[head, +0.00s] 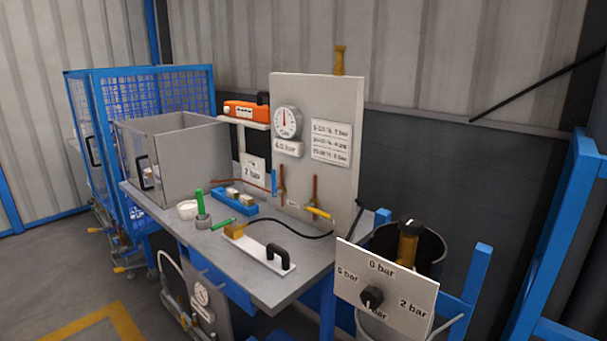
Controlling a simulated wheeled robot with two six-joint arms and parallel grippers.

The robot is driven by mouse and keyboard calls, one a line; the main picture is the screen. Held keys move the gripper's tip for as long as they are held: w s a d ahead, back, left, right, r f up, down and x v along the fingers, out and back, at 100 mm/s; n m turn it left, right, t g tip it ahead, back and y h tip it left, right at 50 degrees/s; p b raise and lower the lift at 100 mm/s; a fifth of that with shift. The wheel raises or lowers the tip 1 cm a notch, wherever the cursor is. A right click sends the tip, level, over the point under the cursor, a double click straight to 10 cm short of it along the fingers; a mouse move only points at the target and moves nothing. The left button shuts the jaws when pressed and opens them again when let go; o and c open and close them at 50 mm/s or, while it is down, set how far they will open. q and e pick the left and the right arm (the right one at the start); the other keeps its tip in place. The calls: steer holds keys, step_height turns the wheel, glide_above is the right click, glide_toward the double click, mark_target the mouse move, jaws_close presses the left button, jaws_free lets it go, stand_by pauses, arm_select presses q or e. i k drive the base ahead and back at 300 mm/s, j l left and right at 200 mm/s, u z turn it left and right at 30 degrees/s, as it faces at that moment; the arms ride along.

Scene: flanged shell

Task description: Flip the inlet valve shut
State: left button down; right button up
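An upright grey panel (345,95) at the back of the bench carries two thin copper-coloured pipes. The left pipe has a blue lever (274,182) standing upright, roughly along the pipe. The right pipe has a yellow lever (319,213) lying sideways across it, tilted a little down to the right. I cannot read a label that tells which is the inlet valve. A round gauge (287,122) is on the panel above, its needle pointing about straight up, with a plate below ending in "bar". Neither of my grippers shows in the head view.
The grey bench (205,250) holds a white plate with a black handle (279,256), a green-topped tool (201,207), a blue block (236,206) and an open grey box (180,150). A dial board (385,287) stands at front right. Black hose crosses the bench before the levers.

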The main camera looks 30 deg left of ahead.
mark_target(274, 192)
steer(key=i+j+z, duration=0.2)
steer(key=j, duration=0.85)
steer(key=j+z, duration=0.2)
steer(key=j, duration=0.8)
